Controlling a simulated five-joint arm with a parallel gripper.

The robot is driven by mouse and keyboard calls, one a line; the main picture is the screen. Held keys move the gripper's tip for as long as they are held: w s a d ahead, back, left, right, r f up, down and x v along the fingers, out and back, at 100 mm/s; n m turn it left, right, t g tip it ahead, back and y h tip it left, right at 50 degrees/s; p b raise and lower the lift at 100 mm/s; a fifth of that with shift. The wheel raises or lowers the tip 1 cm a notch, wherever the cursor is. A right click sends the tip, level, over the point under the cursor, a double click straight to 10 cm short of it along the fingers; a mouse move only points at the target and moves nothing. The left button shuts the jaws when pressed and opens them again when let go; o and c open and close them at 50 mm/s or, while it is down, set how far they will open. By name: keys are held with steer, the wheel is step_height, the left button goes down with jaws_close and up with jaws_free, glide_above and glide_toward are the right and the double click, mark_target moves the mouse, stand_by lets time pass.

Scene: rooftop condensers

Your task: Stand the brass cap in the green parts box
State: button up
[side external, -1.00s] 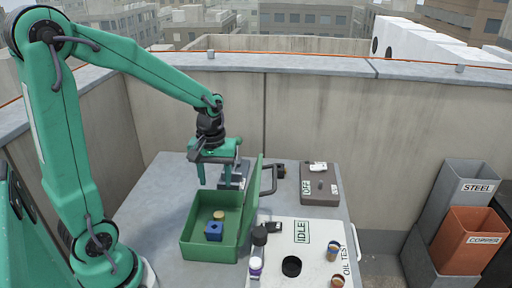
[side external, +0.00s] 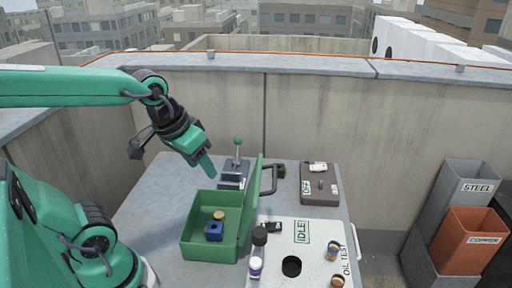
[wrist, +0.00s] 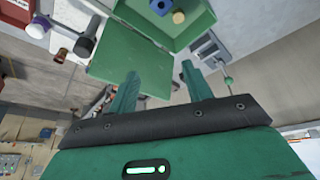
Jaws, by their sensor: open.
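The brass cap (side external: 218,214) is inside the green parts box (side external: 188,243), behind a blue block (side external: 214,231) with a hole. Its round top faces up, and it appears to rest on the box floor. In the wrist view, the cap (wrist: 178,16) and the blue block (wrist: 161,7) show at the top edge, inside the box (wrist: 204,14). My gripper (side external: 207,170) is tilted above and behind the box, apart from the cap. In the wrist view its two fingers (wrist: 161,75) are spread with nothing between them.
The box's green lid (side external: 250,200) stands open on its right. A lever with a green knob (side external: 237,155) stands behind the box. The IDLE panel (side external: 285,262) with a dark-capped bottle (side external: 258,250) lies right. Table left of the box is clear.

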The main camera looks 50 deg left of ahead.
steer(key=shift+s+d+r+m+t, duration=0.25)
steer(key=shift+s+r+m+t, duration=0.1)
steer(key=shift+s+m, duration=0.2)
steer(key=shift+s+d+r+m+t, duration=0.25)
steer(key=shift+s+r+m, duration=0.1)
steer(key=shift+s+m, duration=0.15)
